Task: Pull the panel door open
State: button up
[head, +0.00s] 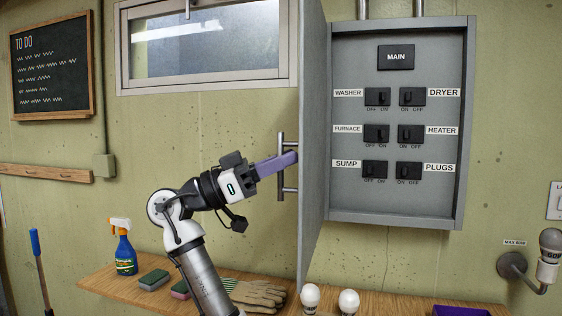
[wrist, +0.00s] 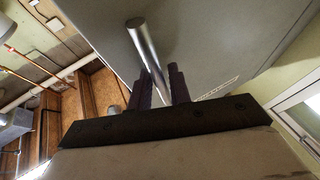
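The grey panel door (head: 315,120) stands swung out wide from the left side of the breaker box (head: 346,212), seen steeply from the side, so the box interior shows. Its metal bar handle (head: 281,190) is upright on the door's left-facing side. My gripper (head: 290,160) is at the handle, with its purple fingers across the bar's middle. In the wrist view, the handle (wrist: 147,45) runs down between the two dark fingers of my gripper (wrist: 162,80), which look closed against it. The door's face (wrist: 215,45) fills the upper part of that view.
Below is a wooden shelf (head: 108,284) with a spray bottle (head: 124,250), sponges (head: 154,279), gloves (head: 256,294) and light bulbs (head: 349,301). A window (head: 205,45) is behind the door on the left. A wall lamp (head: 512,265) is at right.

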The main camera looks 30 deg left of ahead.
jog(key=shift+f, duration=0.1)
jog(key=b+v, duration=0.3)
jog(key=v, duration=1)
jog(key=shift+s+a+f+b, duration=0.15)
jog(key=shift+s+a+b, duration=0.1)
jog(key=shift+b, duration=0.05)
